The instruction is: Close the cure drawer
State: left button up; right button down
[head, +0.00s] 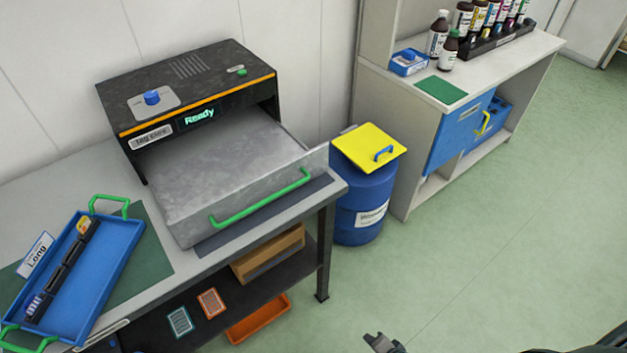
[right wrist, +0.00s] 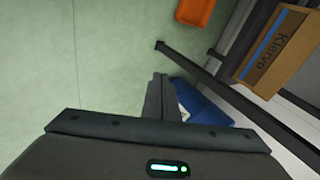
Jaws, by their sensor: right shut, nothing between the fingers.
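The cure drawer (head: 225,165) is a grey metal tray pulled out of the black curing unit (head: 190,90), whose display reads "Ready". My right gripper (head: 384,343) shows only at the bottom edge of the head view, over the floor, well apart from the drawer. In the right wrist view its two fingers (right wrist: 160,97) are together with nothing between them. The drawer is not seen in that view. My left gripper is not in view.
A blue tray (head: 118,235) with dark items lies on the table left of the unit. A blue barrel (head: 366,200) with a yellow lid stands right of the table. A cardboard box (right wrist: 278,45) and an orange bin (right wrist: 195,11) are low down. Green floor in front is clear.

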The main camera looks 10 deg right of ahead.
jog(key=w+a+r+m+t+y, duration=0.1)
jog(key=w+r+m+t, duration=0.1)
jog(key=w+r+m, duration=0.6)
jog(key=w+a+r+m+t+y, duration=0.1)
jog(key=w+r+m+t, duration=0.15)
jog(key=w+r, duration=0.7)
jog(key=a+r+m+t+y, duration=0.1)
jog(key=r+m, duration=0.3)
jog(key=r, duration=0.9)
jog(key=a+r+m+t+y, duration=0.2)
jog(key=r+m+t, duration=0.1)
jog(key=r, duration=1.1)
jog(key=shift+a+r+m+y+b, duration=0.15)
jog(key=shift+a+m+y+b, duration=0.2)
jog(key=shift+m, duration=0.5)
jog(key=shift+w+t, duration=0.15)
jog(key=shift+t, duration=0.1)
jog(key=p+x, duration=0.2)
jog(key=x, duration=1)
jog(key=shift+w+p, duration=0.2)
jog(key=shift+p, duration=0.15)
jog(key=shift+w+a, duration=0.35)
jog(key=shift+w, duration=0.3)
